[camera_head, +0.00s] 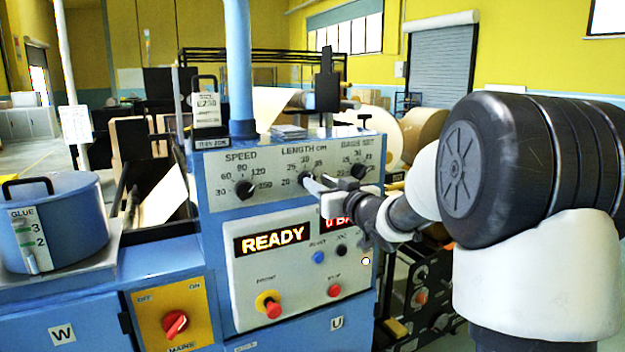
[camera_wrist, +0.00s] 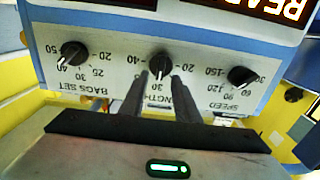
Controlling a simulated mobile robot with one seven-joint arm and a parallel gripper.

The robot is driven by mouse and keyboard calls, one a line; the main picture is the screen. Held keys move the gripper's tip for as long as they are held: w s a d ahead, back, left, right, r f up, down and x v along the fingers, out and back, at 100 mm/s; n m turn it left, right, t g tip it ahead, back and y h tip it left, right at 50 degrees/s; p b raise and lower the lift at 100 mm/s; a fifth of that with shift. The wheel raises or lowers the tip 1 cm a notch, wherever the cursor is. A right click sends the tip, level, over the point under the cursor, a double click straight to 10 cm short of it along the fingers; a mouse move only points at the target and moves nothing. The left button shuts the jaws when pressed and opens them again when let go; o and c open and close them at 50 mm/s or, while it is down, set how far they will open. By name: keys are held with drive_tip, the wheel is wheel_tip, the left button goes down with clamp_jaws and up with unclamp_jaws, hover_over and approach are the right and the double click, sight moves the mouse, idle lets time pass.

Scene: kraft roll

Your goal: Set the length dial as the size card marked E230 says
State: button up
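The size card (camera_head: 207,108), marked E230, stands on top of the blue machine at the left; its smaller print is too small to read. The black length dial (camera_head: 304,180) is the middle of three dials on the grey panel, with 20, 30 and 40 around it. It shows upside down in the wrist view (camera_wrist: 160,64). My gripper (camera_head: 318,187) is at this dial. In the wrist view its two fingers (camera_wrist: 160,82) are apart, pointing at the dial with the knob between or just beyond their tips; contact cannot be told. The exact dial setting is unclear.
The speed dial (camera_head: 245,188) and bags set dial (camera_head: 359,171) sit close on either side. Below are a lit READY display (camera_head: 272,239), a red stop button (camera_head: 334,290) and a red mains switch (camera_head: 175,323). A blue glue pot (camera_head: 75,235) stands left.

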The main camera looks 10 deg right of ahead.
drive_tip(key=shift+x, duration=1.4)
clamp_jaws()
drive_tip(key=shift+f, duration=0.1)
drive_tip(key=n+b, duration=0.8)
drive_tip(key=shift+s+a+f, duration=0.15)
drive_tip(key=shift+a, duration=0.2)
drive_tip(key=shift+n+b, duration=0.4)
drive_tip(key=shift+n, duration=0.1)
